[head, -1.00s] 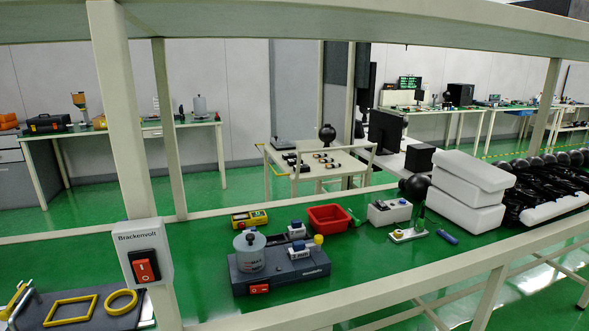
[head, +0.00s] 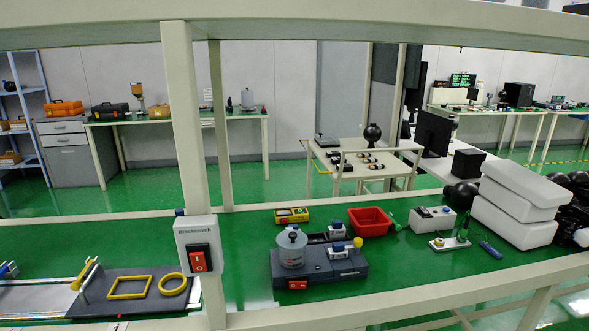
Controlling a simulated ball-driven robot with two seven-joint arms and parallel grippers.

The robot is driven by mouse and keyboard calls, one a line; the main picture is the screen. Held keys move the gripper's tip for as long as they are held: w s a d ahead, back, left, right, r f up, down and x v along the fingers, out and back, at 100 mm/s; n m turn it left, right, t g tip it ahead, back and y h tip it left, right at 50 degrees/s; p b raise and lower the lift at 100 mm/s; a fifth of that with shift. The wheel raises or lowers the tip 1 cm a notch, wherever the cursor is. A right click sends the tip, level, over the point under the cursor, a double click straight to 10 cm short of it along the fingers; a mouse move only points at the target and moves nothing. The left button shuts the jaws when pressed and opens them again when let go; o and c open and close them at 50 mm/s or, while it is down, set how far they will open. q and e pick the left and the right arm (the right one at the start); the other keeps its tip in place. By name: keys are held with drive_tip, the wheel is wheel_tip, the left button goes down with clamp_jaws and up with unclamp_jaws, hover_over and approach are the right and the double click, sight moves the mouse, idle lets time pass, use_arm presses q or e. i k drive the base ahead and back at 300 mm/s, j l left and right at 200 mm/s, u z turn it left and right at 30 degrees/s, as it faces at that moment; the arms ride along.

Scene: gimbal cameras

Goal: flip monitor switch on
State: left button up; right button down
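A light grey switch box (head: 185,232) is fixed to the front of a cream upright post. A large red rocker switch (head: 201,259) in a black frame sits on its face. I cannot tell whether the rocker is on or off. A dark monitor (head: 434,132) stands on a white table further back, seen at an angle; whether its screen is lit cannot be told. A second, small red rocker (head: 297,285) is on the front of a dark grey device (head: 333,271) on the green bench. Neither of my grippers is in view.
The green bench (head: 240,255) holds a red bin (head: 370,221), a yellow meter (head: 292,215) and stacked white boxes (head: 515,206). A dark board (head: 112,305) with yellow frames lies at left. Cream posts and a front rail stand between me and the bench.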

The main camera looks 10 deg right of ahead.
sight(422, 209)
drive_tip(key=l+u, duration=0.1)
drive_tip(key=l, duration=0.45)
drive_tip(key=l+u, duration=0.15)
drive_tip(key=l, duration=0.35)
drive_tip(key=l+u, duration=0.1)
drive_tip(key=l, duration=0.45)
drive_tip(key=k+l+u, duration=0.15)
drive_tip(key=l, duration=0.35)
drive_tip(key=k+l+u, duration=0.1)
drive_tip(key=l, duration=0.4)
drive_tip(key=k+l+u, duration=0.15)
drive_tip(key=l, duration=0.4)
drive_tip(key=k+l+u, duration=0.1)
drive_tip(key=l, duration=0.4)
drive_tip(key=k+l+u, duration=0.1)
drive_tip(key=l, duration=0.35)
